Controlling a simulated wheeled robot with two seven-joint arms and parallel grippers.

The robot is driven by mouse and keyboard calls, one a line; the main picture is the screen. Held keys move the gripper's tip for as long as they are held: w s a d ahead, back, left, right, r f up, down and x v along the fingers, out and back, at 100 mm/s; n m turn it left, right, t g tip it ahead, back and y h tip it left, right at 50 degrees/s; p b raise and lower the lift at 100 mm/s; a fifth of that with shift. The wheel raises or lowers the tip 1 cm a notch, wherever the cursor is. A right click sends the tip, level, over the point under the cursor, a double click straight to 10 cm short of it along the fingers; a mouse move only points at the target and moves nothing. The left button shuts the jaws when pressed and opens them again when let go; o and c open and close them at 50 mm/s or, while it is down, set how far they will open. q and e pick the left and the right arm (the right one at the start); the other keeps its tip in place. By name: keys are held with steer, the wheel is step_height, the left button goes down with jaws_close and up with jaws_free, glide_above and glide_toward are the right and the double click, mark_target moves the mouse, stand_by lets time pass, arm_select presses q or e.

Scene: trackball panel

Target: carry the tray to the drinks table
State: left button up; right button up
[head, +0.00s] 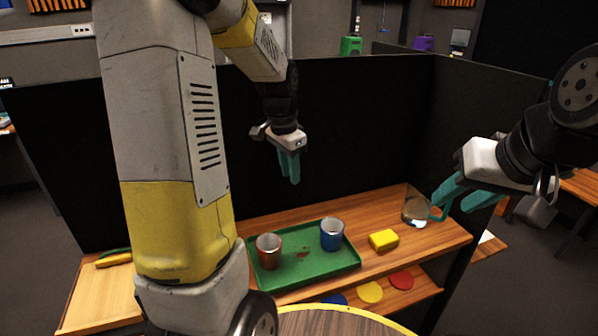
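The green tray (333,265) lies on a wooden shelf in the middle of the head view. A red-brown cup (269,252) and a blue cup (332,235) stand upright on it, with a small brown patch between them. My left gripper (290,170) hangs above and behind the tray, apart from it; its teal fingers appear close together, and their gap is unclear. My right gripper (462,196) is at the right, its teal fingers spread, near a clear glass vessel (414,211); I cannot tell whether they touch. Which surface is the drinks table is unclear.
A yellow block (383,240) lies right of the tray. Blue, yellow (370,292) and red (401,280) discs lie on a lower shelf. A round table with a yellow rim (350,310) is in front. Black panels (350,120) stand behind. My arm hides the shelf's left part.

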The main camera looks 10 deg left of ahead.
arm_select(q)
steer(key=s+d+r+n+t, duration=0.1)
steer(key=s+r+n, duration=0.1)
steer(key=s+r, duration=0.2)
steer(key=s+d+r+n+t+h, duration=0.1)
steer(key=s+d+r+n+t, duration=0.1)
steer(key=s, duration=0.7)
steer(key=s+d+r+n+t, duration=0.1)
steer(key=s+r+n, duration=0.2)
steer(key=s+r, duration=0.2)
steer(key=shift+s+d+r+t+h, duration=0.3)
steer(key=shift+s+d+r, duration=0.1)
steer(key=shift+s, duration=0.75)
